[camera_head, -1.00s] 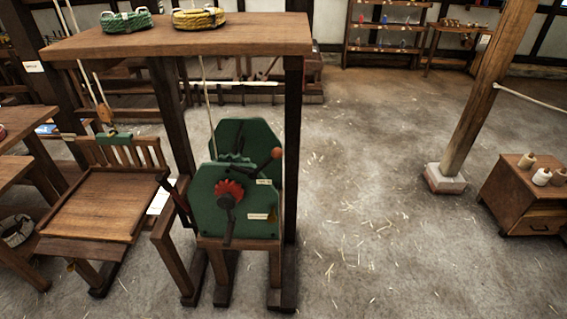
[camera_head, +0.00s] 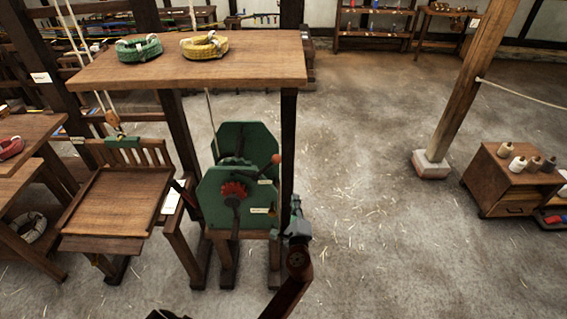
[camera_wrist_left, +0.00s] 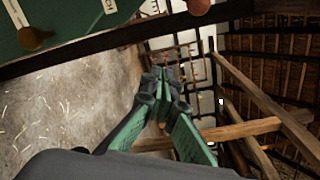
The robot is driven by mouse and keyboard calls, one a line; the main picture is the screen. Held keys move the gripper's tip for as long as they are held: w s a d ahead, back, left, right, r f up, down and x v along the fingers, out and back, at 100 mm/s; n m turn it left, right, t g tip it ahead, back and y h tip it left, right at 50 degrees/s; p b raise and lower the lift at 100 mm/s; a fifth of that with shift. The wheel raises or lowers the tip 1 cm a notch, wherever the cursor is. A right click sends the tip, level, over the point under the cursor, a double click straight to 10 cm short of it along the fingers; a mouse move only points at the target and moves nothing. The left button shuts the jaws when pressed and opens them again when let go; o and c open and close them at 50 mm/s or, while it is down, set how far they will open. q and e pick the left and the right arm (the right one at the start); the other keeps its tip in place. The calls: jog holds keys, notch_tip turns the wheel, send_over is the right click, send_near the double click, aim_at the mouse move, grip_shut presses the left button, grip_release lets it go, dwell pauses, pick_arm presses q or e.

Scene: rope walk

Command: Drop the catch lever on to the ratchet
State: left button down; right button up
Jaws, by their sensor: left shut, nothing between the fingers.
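The winch has green side plates (camera_head: 213,203) and stands on a wooden frame under the shelf. The red toothed ratchet (camera_head: 233,189) is on its near plate, with a dark crank hanging over it. The catch lever (camera_head: 277,158) ends in an orange-red knob and slants up to the right, apart from the ratchet teeth. My left gripper (camera_head: 297,215) is shut and empty, to the right of the winch and below the knob. In the left wrist view its fingers (camera_wrist_left: 163,84) are together; the green plate (camera_wrist_left: 65,22) and knob (camera_wrist_left: 198,6) show at the top. My right gripper is out of view.
A dark post (camera_head: 288,140) stands between the winch and my left gripper. Open floor (camera_head: 380,230) lies right.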

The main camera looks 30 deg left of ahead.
pick_arm(q)
jog(key=r, duration=0.4)
jog(key=shift+s+a+y, duration=0.1)
jog(key=shift+s+y, duration=0.1)
jog(key=shift+y, duration=0.1)
jog(key=w+a+r+p, duration=0.2)
jog(key=w+a+p, duration=0.1)
jog(key=w+a, duration=0.4)
jog(key=shift+a+p, duration=0.4)
jog(key=shift+a, duration=0.55)
jog(key=shift+w+d+r, duration=0.1)
jog(key=shift+w+r, duration=0.05)
